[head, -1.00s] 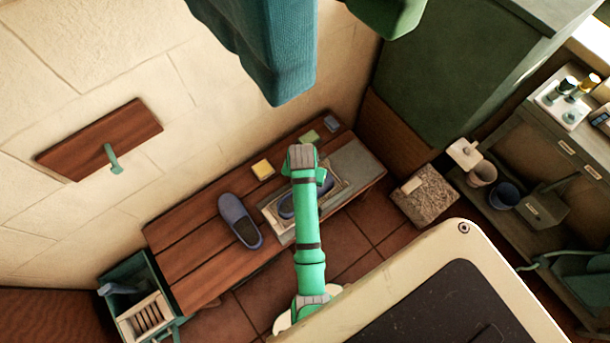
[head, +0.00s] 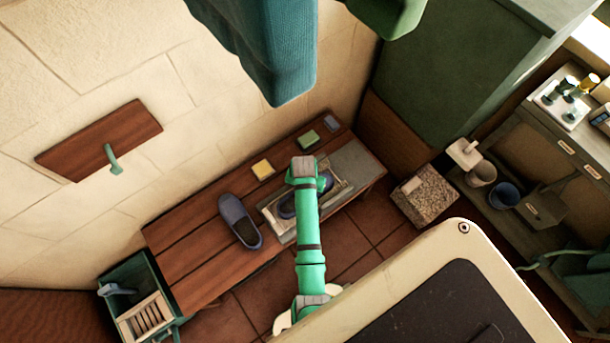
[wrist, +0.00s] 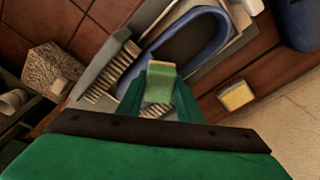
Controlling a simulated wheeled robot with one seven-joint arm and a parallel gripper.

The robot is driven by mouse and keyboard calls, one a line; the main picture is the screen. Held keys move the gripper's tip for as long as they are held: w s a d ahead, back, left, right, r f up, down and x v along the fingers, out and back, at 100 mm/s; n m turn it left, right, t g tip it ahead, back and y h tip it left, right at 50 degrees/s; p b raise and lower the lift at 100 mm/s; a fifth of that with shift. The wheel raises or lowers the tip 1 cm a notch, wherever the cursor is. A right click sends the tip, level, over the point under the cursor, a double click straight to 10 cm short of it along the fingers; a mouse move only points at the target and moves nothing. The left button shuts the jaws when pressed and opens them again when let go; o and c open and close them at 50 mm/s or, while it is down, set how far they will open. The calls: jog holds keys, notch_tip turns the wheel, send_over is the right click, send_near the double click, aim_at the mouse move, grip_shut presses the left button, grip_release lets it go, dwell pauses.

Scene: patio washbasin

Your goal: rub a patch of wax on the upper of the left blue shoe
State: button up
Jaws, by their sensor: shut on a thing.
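One blue shoe (head: 287,207) lies on a pale tray (head: 272,224) on the wooden bench, partly hidden by my arm. The other blue shoe (head: 239,221) lies on bare planks to its left. I cannot tell from labels which is the left one. In the wrist view the tray shoe (wrist: 205,42) shows its rim and dark opening, just beyond my fingers. My gripper (wrist: 160,92) is shut on a small green piece with a tan end (wrist: 161,72). Whether it touches the shoe is unclear. My gripper in the head view (head: 316,184) is over the tray.
A yellow block (head: 263,169), a green block (head: 308,140) and a grey block (head: 331,124) line the bench's back. A green crate (head: 133,270) stands left. A speckled block (head: 424,195) stands right.

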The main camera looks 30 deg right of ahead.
jog(key=shift+w+d+f, duration=0.1)
jog(key=shift+d+f, duration=0.05)
jog(key=shift+d, duration=1.35)
jog(key=shift+d+f, duration=0.1)
jog(key=shift+d, duration=1.35)
jog(key=shift+a+r, duration=0.15)
jog(key=shift+a, duration=1.35)
jog(key=shift+s+a, duration=0.15)
jog(key=shift+a, duration=0.8)
jog(key=shift+s+a, duration=0.1)
jog(key=shift+a, duration=0.8)
jog(key=shift+r, duration=4.15)
